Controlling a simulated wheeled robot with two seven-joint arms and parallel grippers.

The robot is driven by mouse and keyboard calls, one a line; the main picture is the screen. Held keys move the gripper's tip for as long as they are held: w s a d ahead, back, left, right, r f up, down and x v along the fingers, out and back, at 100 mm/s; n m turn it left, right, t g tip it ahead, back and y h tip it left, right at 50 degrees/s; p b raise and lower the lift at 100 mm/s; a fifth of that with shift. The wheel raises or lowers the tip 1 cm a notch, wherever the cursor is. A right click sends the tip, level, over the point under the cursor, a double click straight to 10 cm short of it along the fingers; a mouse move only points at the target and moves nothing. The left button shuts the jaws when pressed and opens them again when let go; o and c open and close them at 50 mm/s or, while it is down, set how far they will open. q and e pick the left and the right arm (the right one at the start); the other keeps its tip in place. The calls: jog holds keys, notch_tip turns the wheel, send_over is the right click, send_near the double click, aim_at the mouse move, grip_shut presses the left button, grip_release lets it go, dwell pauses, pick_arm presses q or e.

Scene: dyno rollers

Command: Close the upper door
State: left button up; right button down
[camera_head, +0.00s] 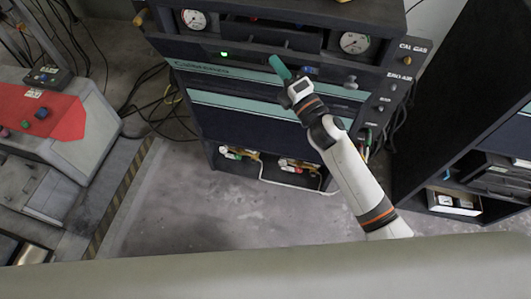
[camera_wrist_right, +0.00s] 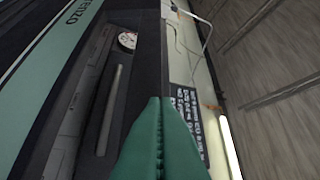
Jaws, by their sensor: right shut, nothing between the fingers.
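A dark cabinet (camera_head: 250,135) with two teal stripes stands ahead in the head view. Its upper front panel, apparently the upper door (camera_head: 225,73), carries a teal stripe with lettering and sits below the gauges; I cannot tell how far open it is. My right gripper (camera_head: 277,66) has teal fingers, shut and empty, in front of this upper part, and hides some of it. In the right wrist view the shut fingers (camera_wrist_right: 162,105) point at the cabinet front, beside a long grey bar (camera_wrist_right: 110,110). I cannot tell whether they touch it. My left gripper is not in view.
Two round gauges (camera_head: 193,19) (camera_head: 354,43) flank a dark recess at the cabinet top. A green light (camera_head: 224,54) is lit. A red and grey machine (camera_head: 50,120) stands left, dark shelving (camera_head: 465,110) right. Cables lie between. The concrete floor in front is clear.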

jog(key=shift+m+g+h, duration=0.4)
jog(key=shift+m, duration=0.3)
jog(key=w+p, duration=0.1)
jog(key=w+d+r+p, duration=0.1)
jog(key=w, duration=0.1)
jog(key=w+r+p, duration=0.1)
jog(key=shift+w+d, duration=0.2)
jog(key=shift+d, duration=0.05)
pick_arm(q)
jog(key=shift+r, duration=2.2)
pick_arm(e)
jog(key=shift+w+d+r, duration=0.15)
jog(key=shift+w+d, duration=0.05)
jog(key=shift+w, duration=0.35)
jog(key=shift+w+d+r, duration=0.1)
jog(key=shift+w+d, duration=0.05)
jog(key=shift+w, duration=0.35)
